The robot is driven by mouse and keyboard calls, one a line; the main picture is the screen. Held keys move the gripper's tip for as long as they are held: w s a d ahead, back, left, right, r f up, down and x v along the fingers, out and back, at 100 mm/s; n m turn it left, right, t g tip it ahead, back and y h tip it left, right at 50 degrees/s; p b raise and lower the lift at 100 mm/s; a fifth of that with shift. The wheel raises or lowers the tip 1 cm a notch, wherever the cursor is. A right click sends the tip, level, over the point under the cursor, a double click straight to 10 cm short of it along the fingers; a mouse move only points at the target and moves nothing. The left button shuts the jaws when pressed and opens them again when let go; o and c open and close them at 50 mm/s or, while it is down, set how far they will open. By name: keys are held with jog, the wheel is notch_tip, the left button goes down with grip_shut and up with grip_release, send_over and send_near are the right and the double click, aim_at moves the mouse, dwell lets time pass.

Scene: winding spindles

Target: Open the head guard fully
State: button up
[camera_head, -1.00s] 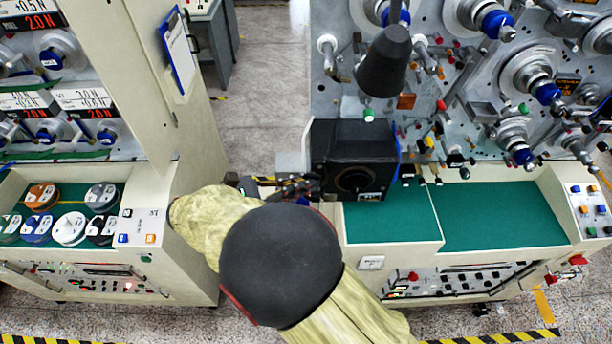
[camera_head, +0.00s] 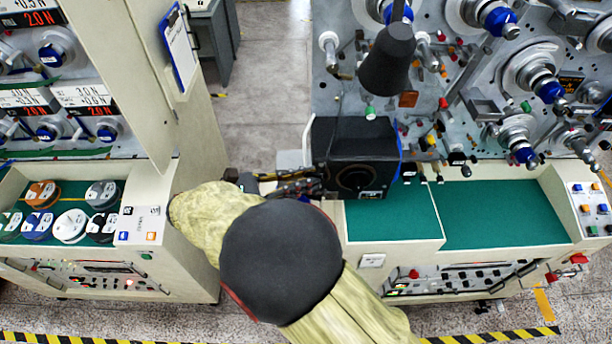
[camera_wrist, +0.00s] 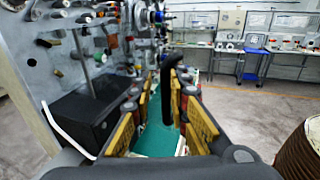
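A black box-shaped unit (camera_head: 352,152) with a round dark front stands at the left end of the right machine. It also shows at the left in the wrist view (camera_wrist: 92,118). I cannot tell which part of it is the head guard. My gripper (camera_head: 312,186) is beside the unit's lower left side, partly hidden by my arm. In the wrist view my gripper (camera_wrist: 170,112) has its yellow-padded fingers apart. A dark upright bar (camera_wrist: 169,95) with a bent top stands between them in the picture. I see no clear contact with either finger.
A black lamp shade (camera_head: 387,62) hangs above the unit. Spindles and knobs cover the right machine's panel (camera_head: 455,95). A green work surface (camera_head: 500,215) is mostly clear. The left machine (camera_head: 190,245) stands close to my arm. Open floor (camera_head: 255,90) lies between the machines.

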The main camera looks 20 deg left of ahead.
jog(key=shift+a+r, duration=0.15)
jog(key=shift+r, duration=0.5)
jog(key=f+v, duration=0.1)
jog(key=v, duration=0.6)
jog(key=shift+s, duration=0.15)
jog(key=shift+a, duration=0.1)
jog(key=shift+f, duration=0.15)
